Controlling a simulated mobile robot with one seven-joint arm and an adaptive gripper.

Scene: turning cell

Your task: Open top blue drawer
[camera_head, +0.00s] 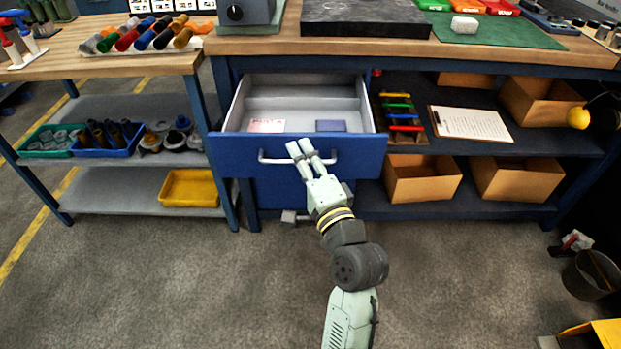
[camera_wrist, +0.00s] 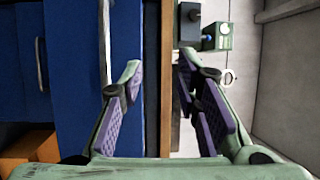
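The top blue drawer (camera_head: 235,150) stands pulled out under the workbench. Its pale open tray (camera_head: 300,103) holds a white-and-red card and a small dark blue block. My gripper (camera_head: 299,147) is in front of the drawer front, overlapping the bar handle (camera_head: 270,159) in the head view. In the wrist view, the two fingers of my gripper (camera_wrist: 158,78) are apart with nothing between the pads. The handle (camera_wrist: 103,45) shows there outside the left finger, not between the fingers. I cannot tell whether a finger touches it.
The wooden benchtop (camera_head: 260,46) above carries a dark plate (camera_head: 365,18) and a green mat (camera_head: 500,30). Shelves with cardboard boxes (camera_head: 422,180) are right of the drawers. A side table (camera_head: 150,66) with bins stands left. The floor in front is mostly clear; a bucket (camera_head: 590,275) stands far right.

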